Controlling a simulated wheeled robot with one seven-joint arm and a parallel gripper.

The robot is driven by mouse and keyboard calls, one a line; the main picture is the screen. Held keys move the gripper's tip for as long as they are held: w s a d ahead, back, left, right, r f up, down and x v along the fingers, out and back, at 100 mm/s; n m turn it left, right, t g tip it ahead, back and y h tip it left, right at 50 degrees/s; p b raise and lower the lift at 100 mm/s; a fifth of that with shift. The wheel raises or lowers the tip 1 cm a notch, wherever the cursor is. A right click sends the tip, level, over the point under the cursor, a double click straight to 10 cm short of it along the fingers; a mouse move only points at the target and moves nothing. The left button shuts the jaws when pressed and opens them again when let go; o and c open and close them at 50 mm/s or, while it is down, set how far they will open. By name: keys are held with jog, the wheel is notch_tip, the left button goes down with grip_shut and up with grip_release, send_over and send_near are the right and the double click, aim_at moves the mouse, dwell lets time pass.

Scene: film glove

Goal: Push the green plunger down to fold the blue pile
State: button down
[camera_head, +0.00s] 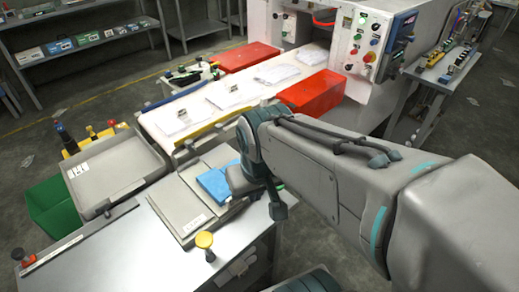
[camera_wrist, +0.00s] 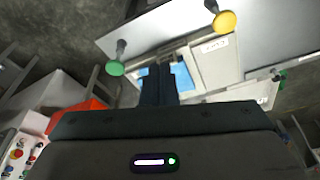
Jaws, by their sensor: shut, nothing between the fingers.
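The green plunger (camera_wrist: 116,68) has a round green head on a grey stem and shows left of my fingers in the wrist view. It cannot be seen in the head view, where my arm covers that side. The blue pile (camera_head: 217,182) lies on the grey folding plates (camera_head: 180,208). It also shows in the wrist view (camera_wrist: 183,77), partly hidden behind my fingers. My gripper (camera_wrist: 159,69) is shut and empty, with its fingers pointing toward the blue pile. I see a gap in the picture between the fingers and the green head; the depth is unclear.
A yellow-headed plunger (camera_head: 205,241) stands at the table's near edge. A grey tray (camera_head: 115,173) and a green bin (camera_head: 52,207) are left. Behind are a conveyor with white packs (camera_head: 232,94) and a red block (camera_head: 310,92).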

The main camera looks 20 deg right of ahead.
jog(key=w+d+m+g+p, duration=0.1)
jog(key=w+d+m+g, duration=0.2)
jog(key=w+d+m, duration=0.9)
jog(key=shift+w+r+m, duration=0.15)
jog(key=shift+r+m, duration=0.1)
jog(key=shift+m, duration=0.65)
notch_tip(320, 180, down, 14)
jog(key=shift+a+f+p, duration=0.1)
jog(key=shift+p, duration=0.25)
